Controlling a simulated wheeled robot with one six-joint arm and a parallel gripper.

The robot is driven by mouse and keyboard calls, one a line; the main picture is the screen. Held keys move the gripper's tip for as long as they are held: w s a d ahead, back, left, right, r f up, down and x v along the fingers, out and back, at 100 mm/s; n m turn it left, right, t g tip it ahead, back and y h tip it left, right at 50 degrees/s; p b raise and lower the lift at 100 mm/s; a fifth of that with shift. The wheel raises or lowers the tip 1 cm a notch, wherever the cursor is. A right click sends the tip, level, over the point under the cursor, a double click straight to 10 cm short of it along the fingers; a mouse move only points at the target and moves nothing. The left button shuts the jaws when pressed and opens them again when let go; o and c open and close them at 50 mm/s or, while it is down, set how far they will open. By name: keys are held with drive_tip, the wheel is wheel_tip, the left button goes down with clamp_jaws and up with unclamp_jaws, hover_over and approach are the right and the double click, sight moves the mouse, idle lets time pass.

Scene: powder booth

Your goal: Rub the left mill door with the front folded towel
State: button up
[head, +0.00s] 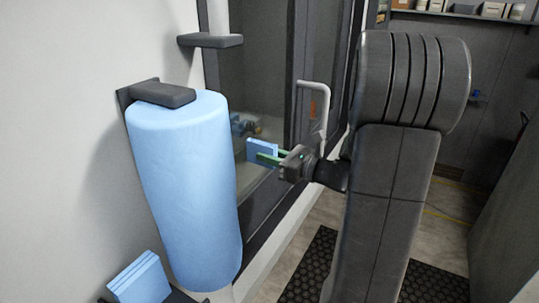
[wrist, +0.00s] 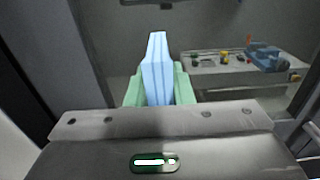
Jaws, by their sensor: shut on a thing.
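My gripper (head: 266,156) is shut on a light blue folded towel (head: 261,148), held upright in front of the mill door. In the wrist view the towel (wrist: 156,75) stands between the two green fingers (wrist: 160,92). The left mill door (head: 262,75) is a dark-framed glass panel at the centre-left of the head view. In the wrist view its glass (wrist: 120,40) lies beyond the towel. I cannot tell whether the towel touches the glass.
A bent light handle (head: 324,108) stands near my gripper. A large blue roll (head: 185,190) hangs on the wall at left, with a stack of folded blue towels (head: 140,280) below. Beyond the glass are a grey table (wrist: 225,75) and a blue vise-like item (wrist: 266,57).

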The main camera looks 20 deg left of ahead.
drive_tip(key=shift+s+d, duration=0.2)
drive_tip(key=shift+d, duration=2.7)
drive_tip(key=shift+d, duration=0.1)
drive_tip(key=d, duration=0.2)
drive_tip(key=shift+s+d+p, duration=0.1)
drive_tip(key=shift+d+p, duration=0.2)
drive_tip(key=shift+d, duration=0.1)
